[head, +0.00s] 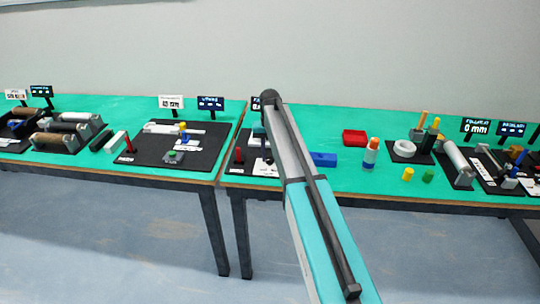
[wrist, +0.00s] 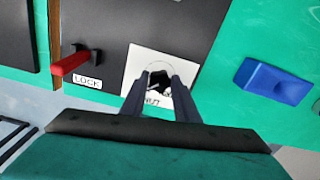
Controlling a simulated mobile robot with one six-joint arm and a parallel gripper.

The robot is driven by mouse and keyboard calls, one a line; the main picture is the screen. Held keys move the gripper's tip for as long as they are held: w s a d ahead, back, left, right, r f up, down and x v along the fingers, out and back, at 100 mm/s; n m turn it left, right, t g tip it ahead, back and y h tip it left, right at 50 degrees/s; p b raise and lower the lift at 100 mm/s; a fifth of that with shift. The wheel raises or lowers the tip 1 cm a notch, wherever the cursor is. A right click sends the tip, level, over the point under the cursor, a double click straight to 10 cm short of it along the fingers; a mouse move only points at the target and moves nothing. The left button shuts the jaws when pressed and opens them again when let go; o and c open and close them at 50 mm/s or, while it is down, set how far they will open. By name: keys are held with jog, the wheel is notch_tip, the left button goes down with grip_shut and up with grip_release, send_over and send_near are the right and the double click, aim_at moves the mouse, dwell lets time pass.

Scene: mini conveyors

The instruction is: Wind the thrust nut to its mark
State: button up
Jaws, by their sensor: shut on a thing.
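In the wrist view my gripper (wrist: 160,88) reaches over a white plate (wrist: 140,65) whose label reads as "NUT". Its two dark fingers are shut on a small black piece, the thrust nut (wrist: 158,80), with a thin pale ring line around it. The fingers cover much of the nut, and I see no clear mark. A red lever (wrist: 70,63) labelled LOCK stands to the left on the same black board (wrist: 120,25). In the head view the board's red lever (head: 239,155) shows left of my arm, which hides the gripper and the nut.
A blue block (wrist: 275,80) lies right of the board on the green table; it also shows in the head view (head: 323,159). A red tray (head: 355,137) and an orange-white-blue cylinder (head: 370,153) stand further right. A gap separates this table from the left one.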

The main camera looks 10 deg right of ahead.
aim_at(270, 158)
dwell(0.4)
jog(key=o, duration=1)
jog(key=shift+o, duration=0.2)
notch_tip(270, 158, up, 14)
jog(key=b, duration=0.2)
jog(key=shift+b, duration=0.4)
jog(key=shift+f, duration=0.1)
